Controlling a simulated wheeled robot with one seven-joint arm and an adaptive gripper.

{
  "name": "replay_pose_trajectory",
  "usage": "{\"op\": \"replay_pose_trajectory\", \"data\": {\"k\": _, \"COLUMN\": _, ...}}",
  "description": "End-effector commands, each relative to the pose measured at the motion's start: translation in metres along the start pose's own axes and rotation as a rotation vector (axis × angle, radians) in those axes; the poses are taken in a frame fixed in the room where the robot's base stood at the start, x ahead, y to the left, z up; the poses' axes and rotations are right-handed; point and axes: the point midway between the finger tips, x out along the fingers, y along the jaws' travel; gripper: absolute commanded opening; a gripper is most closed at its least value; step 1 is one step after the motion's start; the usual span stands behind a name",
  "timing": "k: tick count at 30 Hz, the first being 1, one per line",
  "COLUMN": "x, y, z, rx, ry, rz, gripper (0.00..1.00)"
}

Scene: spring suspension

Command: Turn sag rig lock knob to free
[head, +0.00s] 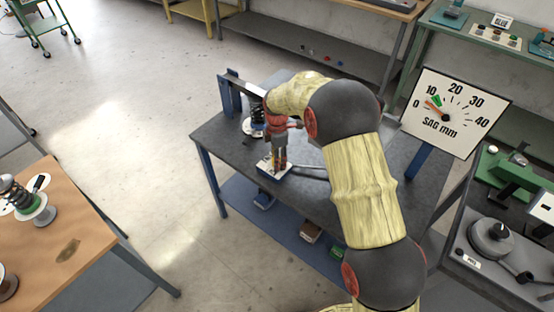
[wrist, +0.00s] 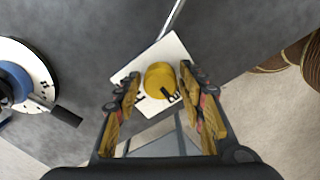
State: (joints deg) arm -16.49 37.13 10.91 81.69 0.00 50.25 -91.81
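The lock knob (wrist: 160,79) is a round yellow knob with a dark pointer mark. It sits on a white label plate (wrist: 128,77) with dark lettering, most of which is hidden. In the wrist view my gripper (wrist: 158,88) has its fingers spread on both sides of the knob, with visible gaps. In the head view my gripper (head: 279,168) points down over the small block with the white plate (head: 266,166) at the table's front edge; the knob is hidden there. The sag gauge (head: 455,112) is a white dial reading 0 to 40 with a red needle near the low end.
The rig's round white plate with a blue part (wrist: 28,80) and a black-tipped lever (wrist: 66,115) lies left of the knob. The grey table (head: 225,150) is otherwise mostly clear. A wooden bench (head: 60,235) with a spring stands left, and a machine (head: 492,238) stands right.

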Motion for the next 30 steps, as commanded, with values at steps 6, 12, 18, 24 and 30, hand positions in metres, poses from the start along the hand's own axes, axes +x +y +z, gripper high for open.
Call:
{"op": "replay_pose_trajectory", "data": {"k": 6, "x": 0.0000, "y": 0.0000, "z": 0.0000, "rx": 0.000, "ry": 0.000, "rz": 0.000, "gripper": 0.26}}
{"op": "replay_pose_trajectory", "data": {"k": 12, "x": -0.0001, "y": 0.0001, "z": 0.0000, "rx": 0.000, "ry": 0.000, "rz": 0.000, "gripper": 0.14}}
{"op": "replay_pose_trajectory", "data": {"k": 18, "x": -0.0001, "y": 0.0002, "z": 0.0000, "rx": 0.000, "ry": 0.000, "rz": 0.000, "gripper": 0.06}}
{"op": "replay_pose_trajectory", "data": {"k": 24, "x": -0.0009, "y": 0.0003, "z": 0.0000, "rx": 0.021, "ry": 0.000, "rz": 0.001, "gripper": 0.06}}
{"op": "replay_pose_trajectory", "data": {"k": 30, "x": -0.0019, "y": -0.0001, "z": 0.0000, "rx": 0.106, "ry": 0.000, "rz": 0.000, "gripper": 0.06}}
